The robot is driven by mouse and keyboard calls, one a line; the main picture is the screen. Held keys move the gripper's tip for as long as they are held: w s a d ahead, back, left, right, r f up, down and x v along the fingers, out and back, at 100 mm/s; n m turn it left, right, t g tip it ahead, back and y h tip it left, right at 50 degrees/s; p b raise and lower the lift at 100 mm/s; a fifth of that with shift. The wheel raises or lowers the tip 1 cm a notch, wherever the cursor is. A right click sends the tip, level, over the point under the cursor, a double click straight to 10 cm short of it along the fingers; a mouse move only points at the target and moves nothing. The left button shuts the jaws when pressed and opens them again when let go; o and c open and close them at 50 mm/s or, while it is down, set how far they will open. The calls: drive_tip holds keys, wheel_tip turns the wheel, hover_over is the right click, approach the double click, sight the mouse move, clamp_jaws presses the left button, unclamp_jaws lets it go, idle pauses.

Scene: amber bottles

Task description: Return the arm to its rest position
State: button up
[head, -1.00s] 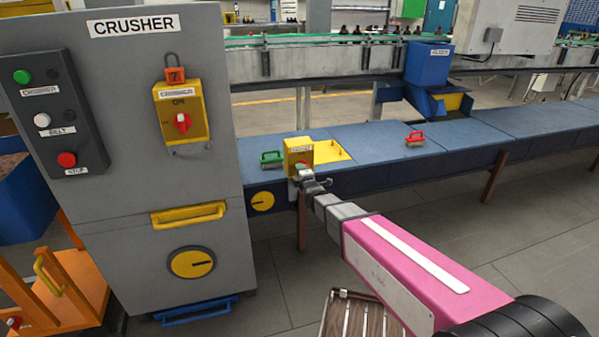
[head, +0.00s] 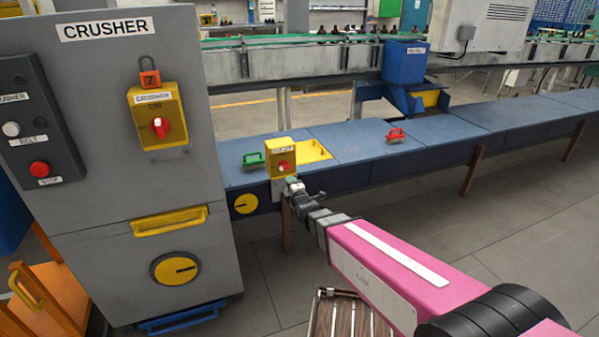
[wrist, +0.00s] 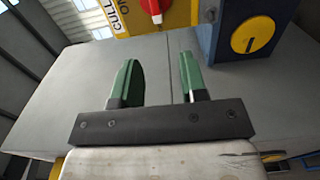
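My arm, with its pink link, reaches forward in the head view. My gripper (head: 292,185) is just below and in front of a yellow switch box (head: 280,158) with a red knob, on the front edge of the blue conveyor. In the wrist view my gripper (wrist: 155,82) has two green fingers standing apart, with nothing between them. The switch box (wrist: 178,17), labelled CULL and ON, lies beyond the fingertips there. I see no contact, though the head view is too small to be sure.
The grey crusher cabinet (head: 95,95) stands close on the left. The blue conveyor (head: 370,150) runs behind the gripper, with a green-handled item (head: 253,160) and a red-handled item (head: 395,135) on it. A slatted brown item (head: 345,315) is below my arm. Floor is clear on the right.

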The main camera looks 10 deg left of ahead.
drive_tip(key=d+f+m+g+h, duration=0.35)
drive_tip(key=d+m, duration=0.25)
drive_tip(key=d, duration=0.5)
drive_tip(key=d+f+m+g+h, duration=0.35)
drive_tip(key=d+m, duration=0.25)
drive_tip(key=d, duration=0.5)
drive_tip(key=s+d+m+g+h, duration=0.2)
drive_tip(key=s+d+m+g, duration=0.6)
drive_tip(key=d, duration=1)
drive_tip(key=s+m, duration=0.4)
drive_tip(key=s, duration=0.2)
drive_tip(key=shift+f, duration=0.2)
drive_tip(key=shift+w, duration=0.1)
